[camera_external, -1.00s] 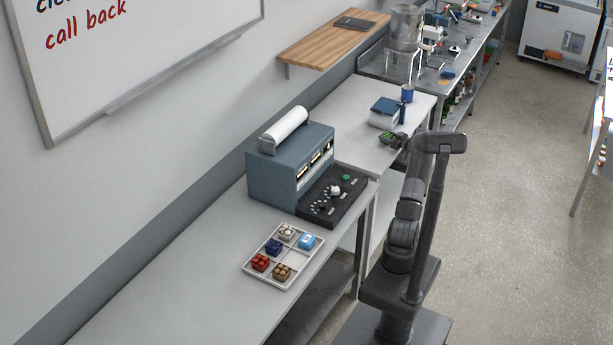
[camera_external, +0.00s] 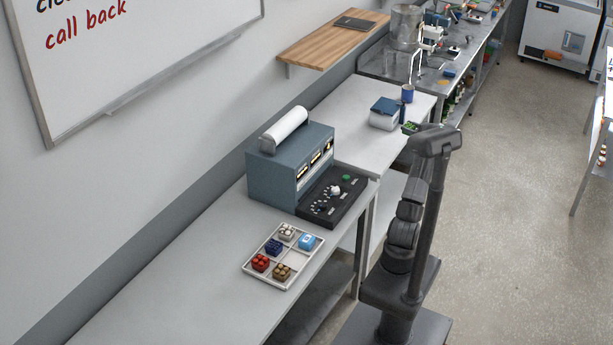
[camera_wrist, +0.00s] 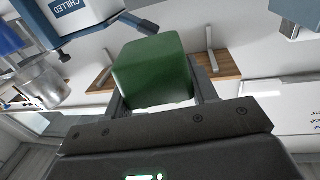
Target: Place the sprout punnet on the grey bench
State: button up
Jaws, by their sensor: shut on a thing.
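My gripper (camera_wrist: 155,95) is shut on the green sprout punnet (camera_wrist: 152,72), which fills the space between the two fingers in the wrist view. In the external view the punnet shows as a small green patch (camera_external: 410,127) beside the right edge of the pale middle bench (camera_external: 350,150), partly hidden by my arm. The punnet appears to be held clear of the bench. A grey bench (camera_external: 185,275) stands in the near left. Another grey, metal-topped bench (camera_external: 437,75) stands at the back.
A blue-and-white chilled box (camera_external: 384,116) and a blue cup (camera_external: 407,93) stand on the middle bench. A blue-grey machine (camera_external: 275,178) and a tray with several coloured blocks (camera_external: 265,283) occupy the near bench's right end. Its left part is clear. A wooden shelf (camera_external: 325,45) juts from the wall.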

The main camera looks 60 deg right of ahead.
aim_at(414, 127)
jog(key=shift+r, duration=0.1)
jog(key=shift+s+r+h, duration=0.1)
jog(key=shift+r+h, duration=0.15)
jog(key=shift+h, duration=0.05)
jog(key=s+r+m+h, duration=0.1)
jog(key=r+h, duration=0.1)
jog(key=s+r+m+g+h, duration=0.1)
jog(key=m+h, duration=0.1)
jog(key=shift+s+r, duration=0.1)
jog(key=shift+r, duration=0.3)
jog(key=s+a+m+g+h, duration=0.5)
jog(key=s+m+g, duration=0.1)
jog(key=s+g, duration=0.15)
jog(key=s+a+m+g+h, duration=0.5)
jog(key=s+g+h, duration=0.1)
jog(key=s, duration=0.3)
jog(key=w+a+n+t+y, duration=0.2)
jog(key=w+a, duration=0.4)
jog(key=w, duration=0.5)
jog(key=w+a+n+t+y, duration=0.2)
jog(key=w+a+t, duration=0.3)
jog(key=w, duration=0.7)
jog(key=w+a+n+t+y, duration=0.2)
jog(key=w+a+n+t, duration=0.1)
jog(key=w+a, duration=0.6)
jog(key=shift+w+a+r+n+y, duration=0.15)
jog(key=shift+w+r+n+y, duration=0.15)
jog(key=shift+w, duration=0.9)
jog(key=shift+t, duration=0.25)
